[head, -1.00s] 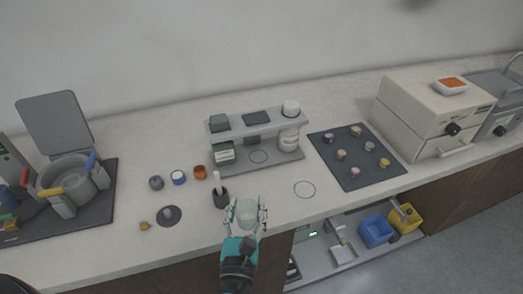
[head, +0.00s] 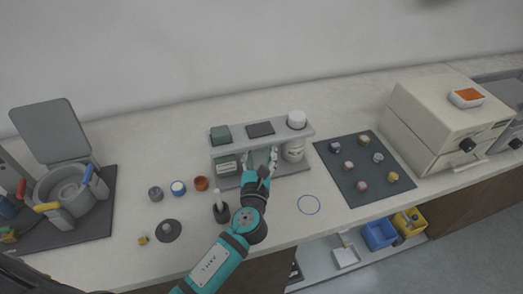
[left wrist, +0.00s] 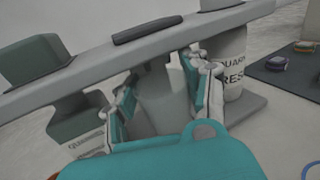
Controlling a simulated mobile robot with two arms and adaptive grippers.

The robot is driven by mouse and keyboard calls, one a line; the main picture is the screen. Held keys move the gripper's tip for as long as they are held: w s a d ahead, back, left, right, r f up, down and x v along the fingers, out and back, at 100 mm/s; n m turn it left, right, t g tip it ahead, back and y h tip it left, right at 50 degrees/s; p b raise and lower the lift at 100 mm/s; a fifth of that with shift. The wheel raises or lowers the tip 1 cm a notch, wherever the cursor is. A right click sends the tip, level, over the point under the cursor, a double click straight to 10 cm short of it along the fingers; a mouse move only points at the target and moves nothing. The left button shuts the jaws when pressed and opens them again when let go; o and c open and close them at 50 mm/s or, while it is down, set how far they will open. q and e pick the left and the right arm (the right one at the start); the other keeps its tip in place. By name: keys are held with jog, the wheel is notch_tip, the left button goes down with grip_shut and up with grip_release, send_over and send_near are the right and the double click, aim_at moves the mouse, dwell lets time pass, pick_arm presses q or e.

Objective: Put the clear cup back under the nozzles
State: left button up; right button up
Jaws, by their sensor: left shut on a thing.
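The clear cup (left wrist: 160,108) is between the fingers of my left gripper (left wrist: 160,95) in the left wrist view. It is faint and partly covered by the teal gripper body. In the head view my left gripper (head: 261,160) reaches from the front in under the upper shelf of the grey two-level stand (head: 296,134). The cup is mostly hidden there by the gripper. The nozzles are not clear to see; a grey part (left wrist: 153,65) hangs beneath the shelf above the cup. I cannot tell whether the cup touches the stand's base. My right gripper is not in view.
A green-topped container (head: 226,165) stands left of the gripper under the shelf, and a white jar (head: 293,151) stands right. A dark holder with a white-handled tool (head: 220,208) is close to my arm. A blue ring (head: 309,204) marks bare counter at right.

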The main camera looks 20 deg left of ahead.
aim_at(261, 157)
pick_arm(q)
jog(key=shift+x, duration=1.2)
jog(key=shift+w+f, duration=0.1)
jog(key=shift+w, duration=0.1)
notch_tip(261, 157, down, 3)
jog(key=shift+r+b, duration=0.25)
jog(key=shift+b, duration=0.2)
jog(key=shift+f, duration=0.6)
jog(key=o, duration=1.1)
jog(key=shift+r, duration=0.1)
jog(key=shift+o, duration=0.2)
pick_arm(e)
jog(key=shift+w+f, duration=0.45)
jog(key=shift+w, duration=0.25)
